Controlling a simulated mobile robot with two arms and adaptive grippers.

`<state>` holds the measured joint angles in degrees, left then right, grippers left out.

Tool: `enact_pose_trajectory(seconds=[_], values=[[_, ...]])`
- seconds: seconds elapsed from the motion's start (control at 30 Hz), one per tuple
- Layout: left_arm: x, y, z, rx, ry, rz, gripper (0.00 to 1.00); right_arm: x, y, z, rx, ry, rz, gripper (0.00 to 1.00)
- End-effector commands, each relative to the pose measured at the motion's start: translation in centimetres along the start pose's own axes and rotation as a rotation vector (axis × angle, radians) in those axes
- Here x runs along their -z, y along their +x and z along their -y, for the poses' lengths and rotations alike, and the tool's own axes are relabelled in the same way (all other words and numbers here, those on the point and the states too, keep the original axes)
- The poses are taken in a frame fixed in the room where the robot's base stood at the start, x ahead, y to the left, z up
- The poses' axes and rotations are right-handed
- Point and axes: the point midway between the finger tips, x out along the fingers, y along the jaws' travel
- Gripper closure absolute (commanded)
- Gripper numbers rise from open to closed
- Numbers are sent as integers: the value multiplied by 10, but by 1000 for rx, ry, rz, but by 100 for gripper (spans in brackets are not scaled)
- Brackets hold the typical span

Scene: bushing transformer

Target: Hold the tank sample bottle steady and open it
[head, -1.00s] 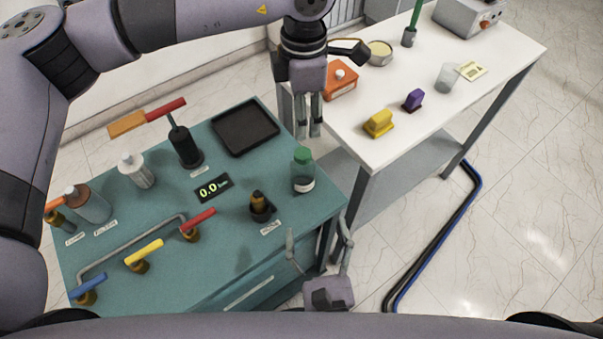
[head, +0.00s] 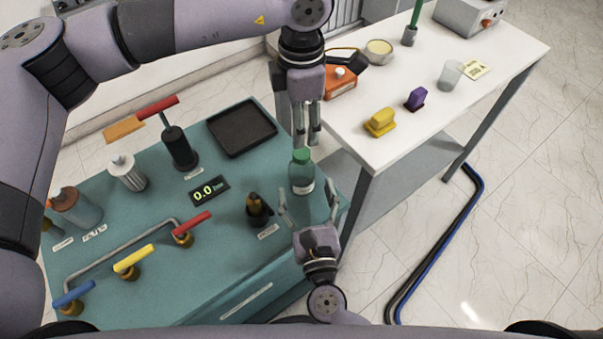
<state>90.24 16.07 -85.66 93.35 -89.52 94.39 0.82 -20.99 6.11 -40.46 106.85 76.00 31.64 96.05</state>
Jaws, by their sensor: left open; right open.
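The tank sample bottle (head: 302,180) is a clear greenish bottle with a green cap (head: 302,156) and a pale label. It stands upright near the right edge of the teal bench (head: 225,272). My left gripper (head: 306,140) points down from above with its fingers apart, its tips just over or behind the cap. My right gripper (head: 309,207) comes from the front with its fingers open, one on each side of the bottle's lower part. I cannot tell whether either gripper touches the bottle.
A dark valve fitting (head: 257,210) stands close left of the bottle.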

Motion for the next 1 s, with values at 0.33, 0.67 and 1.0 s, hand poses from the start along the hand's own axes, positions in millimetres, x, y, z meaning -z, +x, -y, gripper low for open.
enact_pose_trajectory(seconds=[0.33,0.67,1.0], values=[[0,0,0,0,0,0,54,0,56,0,1,1,1,28],[0,0,0,0,0,0,54,0,66,0,1,0,0,28],[0,0,0,0,0,0,54,0,65,0,1,1,-1,42]])
